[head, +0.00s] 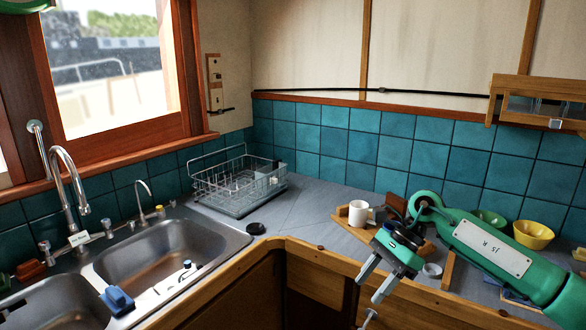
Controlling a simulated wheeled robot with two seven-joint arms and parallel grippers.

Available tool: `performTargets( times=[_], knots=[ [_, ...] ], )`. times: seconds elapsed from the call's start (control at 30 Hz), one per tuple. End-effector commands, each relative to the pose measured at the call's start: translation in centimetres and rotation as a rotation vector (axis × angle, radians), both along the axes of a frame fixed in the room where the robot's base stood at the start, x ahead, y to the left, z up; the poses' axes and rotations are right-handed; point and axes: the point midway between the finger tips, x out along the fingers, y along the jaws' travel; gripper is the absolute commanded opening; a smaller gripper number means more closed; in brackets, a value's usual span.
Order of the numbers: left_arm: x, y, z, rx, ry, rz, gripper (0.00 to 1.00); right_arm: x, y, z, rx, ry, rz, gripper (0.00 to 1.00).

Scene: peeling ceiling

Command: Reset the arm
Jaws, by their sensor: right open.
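My right arm comes in from the right, green with a pale label plate. My right gripper (376,281) is open, with its grey fingers pointing down and left. It is empty and hangs in front of the wooden front edge of the counter. Of my left arm only a small green piece shows at the top left corner, and its gripper is out of view.
A white mug (358,213) stands on a wooden board behind my gripper. A yellow bowl (533,235) and a green bowl (488,218) stand at right. A dish rack (238,186) stands beside the sink (160,262). The counter (305,205) between rack and mug is clear.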

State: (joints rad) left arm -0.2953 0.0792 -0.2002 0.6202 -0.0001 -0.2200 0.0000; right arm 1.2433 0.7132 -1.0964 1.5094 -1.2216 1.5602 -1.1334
Motion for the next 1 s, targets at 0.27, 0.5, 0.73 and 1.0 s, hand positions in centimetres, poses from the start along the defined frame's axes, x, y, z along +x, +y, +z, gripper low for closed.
performTargets(
  times=[0.27, 0.5, 0.73, 1.0],
  knots=[
    [-0.1, -0.1, 0.0, -0.001, -0.001, 0.0, 0.96, 1.9, 4.4, -3.7, 0.267, 0.218, -0.239, 0.47],
    [-0.7, 0.0, 0.0, 0.0, 0.007, 0.0, 0.96, 5.7, 7.3, -10.0, 0.608, 0.611, -0.656, 0.47],
    [-0.6, 0.0, 0.0, 0.001, 0.007, 0.0, 0.96, 8.6, 5.6, -20.2, 0.877, 1.062, -1.137, 0.47],
    [-0.5, 0.0, 0.0, 0.0, 0.005, 0.0, 0.96, 5.8, -0.4, -38.3, 1.097, 1.597, -1.774, 0.47]
  ],
)
